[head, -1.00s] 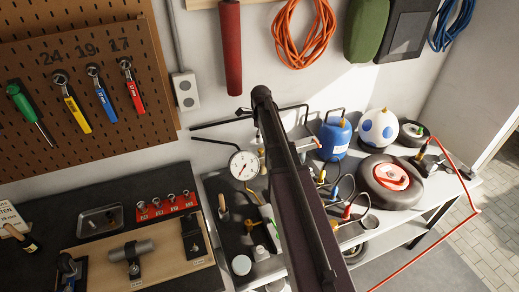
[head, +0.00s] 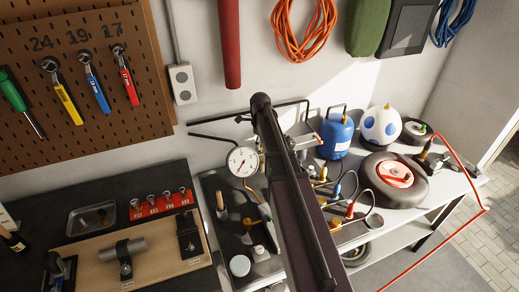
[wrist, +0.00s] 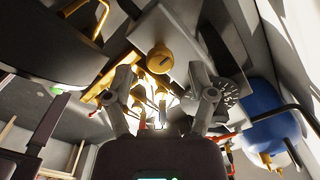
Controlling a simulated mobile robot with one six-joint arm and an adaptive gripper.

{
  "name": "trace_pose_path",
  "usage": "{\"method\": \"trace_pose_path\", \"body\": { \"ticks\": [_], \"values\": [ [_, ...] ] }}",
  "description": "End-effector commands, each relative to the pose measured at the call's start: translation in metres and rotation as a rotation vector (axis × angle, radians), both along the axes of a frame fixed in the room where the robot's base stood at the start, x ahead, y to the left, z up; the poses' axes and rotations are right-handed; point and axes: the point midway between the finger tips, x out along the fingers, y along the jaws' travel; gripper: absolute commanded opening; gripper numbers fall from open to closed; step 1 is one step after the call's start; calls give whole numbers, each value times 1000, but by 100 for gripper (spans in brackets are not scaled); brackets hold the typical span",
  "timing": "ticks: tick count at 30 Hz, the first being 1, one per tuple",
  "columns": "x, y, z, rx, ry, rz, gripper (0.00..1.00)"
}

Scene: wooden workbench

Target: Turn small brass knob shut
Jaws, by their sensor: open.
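In the wrist view, a rounded brass knob (wrist: 160,58) with a dark slot-like mark shows just beyond and between my fingertips. Several smaller brass fittings (wrist: 150,95) lie behind the gap between the fingers. My gripper (wrist: 161,82) is open, its two grey fingers spread to the left and right with nothing held. The knob looks apart from both fingers; the exact distance cannot be told. In the head view my dark arm crosses the bench and hides the gripper and the knob.
In the head view a white-faced gauge (head: 242,161) stands left of my arm. A blue tank (head: 335,136) stands right of it; it also shows in the wrist view (wrist: 268,112). A wheel with a red hub (head: 393,178) and thin hoses crowd the bench's right side.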

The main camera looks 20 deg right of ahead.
Motion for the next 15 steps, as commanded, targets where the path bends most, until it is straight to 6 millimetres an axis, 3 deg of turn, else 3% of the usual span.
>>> {"method": "trace_pose_path", "body": {
  "ticks": [6, 15],
  "values": [
    [0, 0, -13, 0, 0, 1, 72],
    [0, 1, -15, 0, 0, 1, 72]
  ]
}}
